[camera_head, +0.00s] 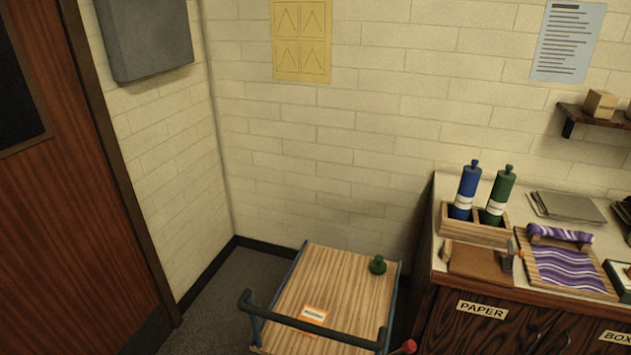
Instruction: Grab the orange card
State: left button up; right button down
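The orange card (313,314) lies on the wooden top of a cart (335,285), near the cart's front edge. It has an orange border and a white label with dark print too small to read. The cart's dark push handle (300,325) runs across just in front of the card, close to its lower edge in the picture. Neither of my grippers is in view.
A green knobbed object (377,265) stands at the cart's back right. A red knob (407,346) shows at its front right. A counter (460,278) on the right holds blue (466,190) and green bottles (498,195) in a wooden rack. Grey floor lies left of the cart.

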aim_at(309, 314)
jog(key=i+l+u, duration=0.1)
jog(key=l+u, duration=0.15)
jog(key=i+l+u, duration=0.2)
jog(key=i+j+u, duration=0.15)
jog(key=u, duration=0.15)
jog(key=i+j+u, duration=0.3)
jog(key=k, duration=0.1)
